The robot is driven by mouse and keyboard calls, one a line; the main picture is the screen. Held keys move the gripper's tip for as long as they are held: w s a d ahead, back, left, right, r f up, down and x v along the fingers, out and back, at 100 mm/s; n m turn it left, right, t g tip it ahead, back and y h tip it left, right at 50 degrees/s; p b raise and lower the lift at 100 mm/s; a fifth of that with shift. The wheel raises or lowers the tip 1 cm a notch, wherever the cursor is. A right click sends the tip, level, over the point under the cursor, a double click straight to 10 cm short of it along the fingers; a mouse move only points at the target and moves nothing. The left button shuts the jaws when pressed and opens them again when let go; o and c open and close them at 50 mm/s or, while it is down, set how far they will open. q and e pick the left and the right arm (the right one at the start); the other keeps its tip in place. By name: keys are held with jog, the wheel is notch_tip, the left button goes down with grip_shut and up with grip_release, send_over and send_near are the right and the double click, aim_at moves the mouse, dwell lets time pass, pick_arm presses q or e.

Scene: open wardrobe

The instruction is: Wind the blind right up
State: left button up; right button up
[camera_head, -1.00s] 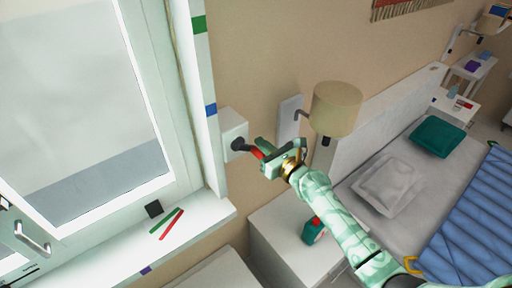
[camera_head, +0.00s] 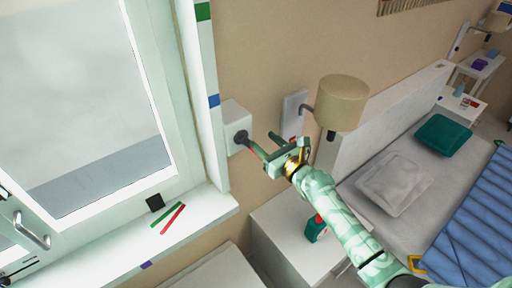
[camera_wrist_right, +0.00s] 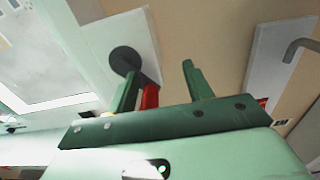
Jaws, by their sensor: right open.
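The blind winder is a white box (camera_head: 233,113) on the wall right of the window, with a dark round hub (camera_head: 241,137) and a red handle (camera_head: 256,150). My right gripper (camera_head: 266,143) is open at the handle. In the right wrist view, the red handle (camera_wrist_right: 150,96) shows between the two green fingers (camera_wrist_right: 160,78), close to the left one. I cannot tell whether they touch. A pale sheet (camera_head: 75,80), apparently the blind, covers most of the window pane above a darker grey band (camera_head: 100,180). My left gripper is out of view.
Green (camera_head: 203,11) and blue (camera_head: 213,100) marks sit on the window's side frame. A black square (camera_head: 155,202) and red and green strips (camera_head: 172,218) lie on the sill. A wall lamp (camera_head: 342,100), bedside cabinet (camera_head: 285,238) and bed (camera_head: 415,165) stand to the right.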

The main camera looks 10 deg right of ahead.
jog(key=shift+s, duration=0.1)
jog(key=v, duration=0.8)
jog(key=shift+p, duration=0.3)
dwell(0.4)
